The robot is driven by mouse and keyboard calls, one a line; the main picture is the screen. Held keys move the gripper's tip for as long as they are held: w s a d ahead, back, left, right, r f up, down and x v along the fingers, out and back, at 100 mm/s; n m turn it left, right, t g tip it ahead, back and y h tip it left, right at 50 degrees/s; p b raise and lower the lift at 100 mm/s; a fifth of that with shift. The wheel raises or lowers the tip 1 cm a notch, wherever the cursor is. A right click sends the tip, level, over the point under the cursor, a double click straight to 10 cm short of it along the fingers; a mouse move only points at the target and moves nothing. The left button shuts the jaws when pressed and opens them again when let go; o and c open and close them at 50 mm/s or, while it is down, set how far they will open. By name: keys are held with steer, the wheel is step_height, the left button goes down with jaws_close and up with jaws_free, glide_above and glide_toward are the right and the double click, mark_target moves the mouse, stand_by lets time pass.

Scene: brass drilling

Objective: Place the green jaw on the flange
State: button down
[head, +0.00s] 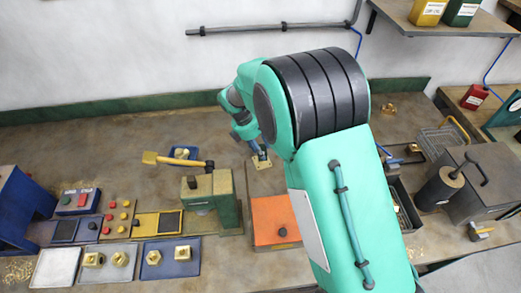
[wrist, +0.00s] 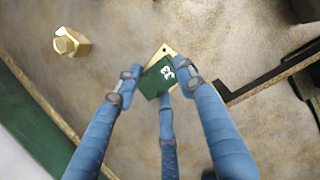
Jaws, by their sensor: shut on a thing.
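The green jaw (wrist: 157,80) shows in the wrist view as a small dark green block with white marks on its face. My gripper (wrist: 157,76) has blue fingers, shut on the jaw from both sides. A pale brass plate (wrist: 165,50), which looks like the flange, shows just past the jaw's far edge. I cannot tell whether the jaw touches it. In the head view my gripper (head: 261,153) points down at the brass plate (head: 267,164) on the bench. There the jaw cannot be made out among the fingers.
An orange-topped box (head: 273,220) stands just in front of the brass plate, and a green vise (head: 211,200) with a yellow handle is to the left. A brass fitting (wrist: 70,42) lies near the back wall. Bare bench (head: 130,140) extends to the back left.

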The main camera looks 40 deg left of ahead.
steer(key=shift+f, duration=0.2)
steer(key=c, duration=1)
jaws_free()
steer(key=shift+c, duration=0.2)
steer(key=p+v, duration=0.1)
steer(key=v, duration=1.1)
steer(key=shift+p, duration=0.35)
